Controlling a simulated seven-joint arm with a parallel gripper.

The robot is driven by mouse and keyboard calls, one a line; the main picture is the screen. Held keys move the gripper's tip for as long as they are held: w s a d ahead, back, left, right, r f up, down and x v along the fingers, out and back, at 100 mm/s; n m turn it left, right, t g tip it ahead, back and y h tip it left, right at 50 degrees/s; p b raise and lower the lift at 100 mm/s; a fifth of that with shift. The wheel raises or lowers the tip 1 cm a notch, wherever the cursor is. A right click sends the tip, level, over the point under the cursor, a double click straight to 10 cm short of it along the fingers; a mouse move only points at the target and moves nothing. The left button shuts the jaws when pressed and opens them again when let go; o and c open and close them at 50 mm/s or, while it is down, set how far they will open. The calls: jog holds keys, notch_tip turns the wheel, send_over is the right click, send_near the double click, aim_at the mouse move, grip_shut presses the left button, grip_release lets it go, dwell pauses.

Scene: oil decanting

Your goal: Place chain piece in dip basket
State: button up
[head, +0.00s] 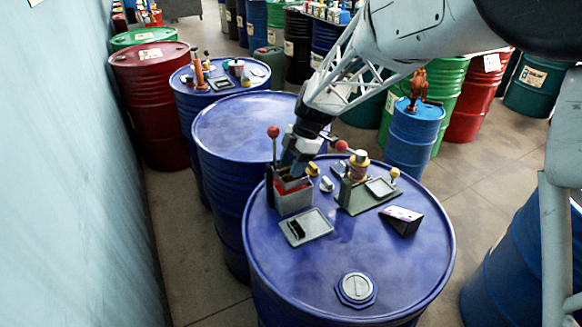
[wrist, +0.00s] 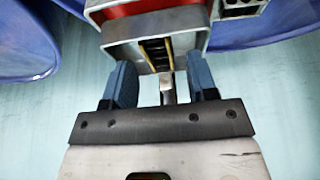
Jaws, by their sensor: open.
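My gripper (head: 290,172) points down over an open-topped red and grey box (head: 293,201), which looks like the dip basket, at the left rear of the front blue drum's top. In the wrist view my two blue-grey fingers (wrist: 162,80) are spread apart at the mouth of the box (wrist: 122,52). A dark piece with yellowish edges (wrist: 157,54), which looks like the chain piece, shows inside the mouth, between the fingers and apart from them. How deep it sits cannot be told. In the head view my gripper hides most of the mouth.
The front drum (head: 300,270) also bears a grey tray (head: 318,224) with a dark item, a green mat (head: 352,206), a dark wedge (head: 403,221) and a bung cap (head: 356,288). A red-knobbed lever (head: 273,133) stands close by my gripper. The drum's front is mostly clear.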

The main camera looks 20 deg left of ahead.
jog(key=v, duration=1)
jog(key=shift+r, duration=0.4)
jog(key=shift+w+d, duration=0.1)
jog(key=shift+d, duration=0.05)
jog(key=s+d+r+m+t, duration=0.1)
jog(key=s+d+r+m, duration=0.1)
jog(key=s+d+m, duration=0.35)
jog(key=s+d+r+m+t+h, duration=0.1)
jog(key=s+d+r+m, duration=0.15)
jog(key=d, duration=0.65)
jog(key=s+d+r+m+t, duration=0.1)
jog(key=s+d+r+m, duration=0.1)
jog(key=s+d+m, duration=0.4)
jog(key=s+d+f+m+t+h, duration=0.2)
jog(key=s+d+f+m, duration=0.2)
jog(key=s+d+m, duration=0.9)
jog(key=s+d, duration=0.2)
jog(key=s, duration=0.3)
jog(key=shift+t, duration=0.4)
